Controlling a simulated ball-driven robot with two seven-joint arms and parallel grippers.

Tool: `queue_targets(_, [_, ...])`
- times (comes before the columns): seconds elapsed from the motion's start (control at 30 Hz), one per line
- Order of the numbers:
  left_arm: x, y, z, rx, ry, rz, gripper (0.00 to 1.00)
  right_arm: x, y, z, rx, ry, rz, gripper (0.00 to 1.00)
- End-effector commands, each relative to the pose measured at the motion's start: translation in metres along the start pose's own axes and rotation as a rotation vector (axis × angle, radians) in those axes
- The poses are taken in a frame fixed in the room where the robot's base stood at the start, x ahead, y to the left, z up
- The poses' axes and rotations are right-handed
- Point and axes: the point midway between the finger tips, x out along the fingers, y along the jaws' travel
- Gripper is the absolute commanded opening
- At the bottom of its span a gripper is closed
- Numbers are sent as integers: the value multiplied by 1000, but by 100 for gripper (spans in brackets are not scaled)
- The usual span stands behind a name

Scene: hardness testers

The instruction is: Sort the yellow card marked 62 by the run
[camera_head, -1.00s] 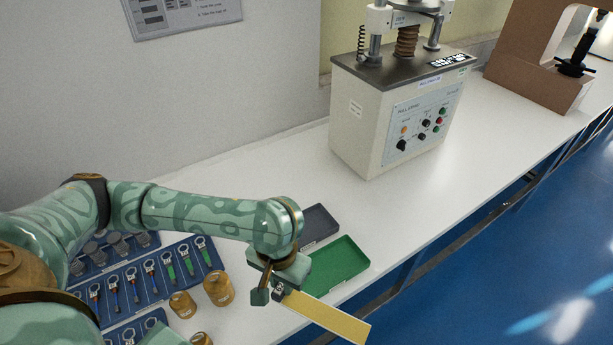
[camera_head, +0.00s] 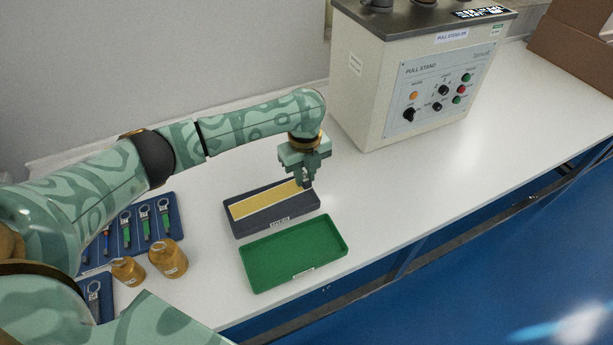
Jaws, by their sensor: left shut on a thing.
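The yellow card (camera_head: 262,201) lies along the inside of the dark grey tray (camera_head: 241,230), or just above its floor; I cannot tell if it touches. No marking on the card is readable from here. My left gripper (camera_head: 306,184) is at the tray's back right end, pointing down, shut on the card's right end. The green tray (camera_head: 292,257) is empty and sits in front of the dark tray. Each tray has a small label on its front, too small to read surely. My right gripper is not in view.
Two amber jars (camera_head: 168,259) stand left of the trays. A blue rack (camera_head: 172,214) of tagged tools lies behind them, partly behind my arm. The pull stand (camera_head: 400,95) stands at the back right. The bench right of the trays is clear up to its front edge.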

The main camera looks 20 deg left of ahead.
Motion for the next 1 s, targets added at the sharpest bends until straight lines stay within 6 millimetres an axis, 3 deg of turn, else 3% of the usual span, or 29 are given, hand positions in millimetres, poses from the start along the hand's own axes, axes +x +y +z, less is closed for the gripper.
queue_targets(0.27, [10,-3,3,70,0,1,0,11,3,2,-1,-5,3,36])
queue_targets(0.63, [39,-3,4,68,-2,2,0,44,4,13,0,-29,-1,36])
queue_targets(1.0, [47,-2,2,68,1,3,0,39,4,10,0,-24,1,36])
